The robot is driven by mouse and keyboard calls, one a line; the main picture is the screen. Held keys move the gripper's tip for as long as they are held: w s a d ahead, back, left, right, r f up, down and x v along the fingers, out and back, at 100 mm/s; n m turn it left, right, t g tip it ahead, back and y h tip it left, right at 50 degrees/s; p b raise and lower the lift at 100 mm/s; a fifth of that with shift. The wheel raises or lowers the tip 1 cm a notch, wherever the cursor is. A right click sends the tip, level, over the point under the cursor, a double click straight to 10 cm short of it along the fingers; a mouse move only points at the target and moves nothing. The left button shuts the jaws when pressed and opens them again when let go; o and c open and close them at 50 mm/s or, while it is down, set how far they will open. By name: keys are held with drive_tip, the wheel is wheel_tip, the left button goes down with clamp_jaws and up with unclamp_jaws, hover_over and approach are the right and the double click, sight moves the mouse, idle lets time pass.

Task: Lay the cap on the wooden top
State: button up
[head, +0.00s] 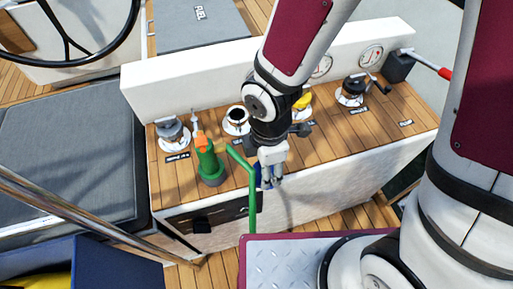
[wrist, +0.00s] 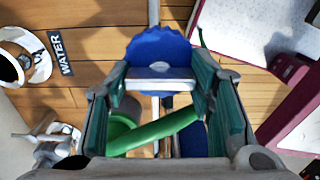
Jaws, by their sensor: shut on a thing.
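The blue cap (wrist: 160,48), a disc with a scalloped rim, is held between the fingers of my gripper (wrist: 160,82) in the wrist view. In the head view only a sliver of the blue cap (head: 259,174) shows beside my gripper (head: 270,183), which is shut on it. The wooden top (head: 330,128) is the slatted surface of the white console. My gripper hangs at its front edge, apart from the slats as far as I can see. My arm hides part of the top.
A green bottle with an orange nozzle (head: 209,165) stands on the top left of my gripper. A green bent tube (head: 250,190) runs close to my fingers. A dark open filler (head: 237,116), a yellow part (head: 302,101) and a black valve (head: 352,90) stand behind. Bare slats lie to the right.

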drive_tip(key=shift+w+f+b, duration=0.2)
drive_tip(key=shift+f+b, duration=0.05)
drive_tip(key=shift+b, duration=0.75)
drive_tip(key=w, duration=0.2)
drive_tip(key=w+a, duration=0.1)
drive_tip(key=w, duration=0.1)
drive_tip(key=w+a, duration=0.1)
drive_tip(key=w, duration=0.2)
drive_tip(key=shift+w+f, duration=0.1)
drive_tip(key=shift+f, duration=0.15)
drive_tip(key=shift+f+b, duration=0.35)
drive_tip(key=shift+f, duration=1.4)
drive_tip(key=shift+f, duration=0.1)
drive_tip(key=o, duration=1.3)
wheel_tip(320, 180, up, 12)
drive_tip(key=shift+r+p, duration=0.15)
drive_tip(key=shift+p, duration=1.05)
drive_tip(key=shift+d, duration=0.1)
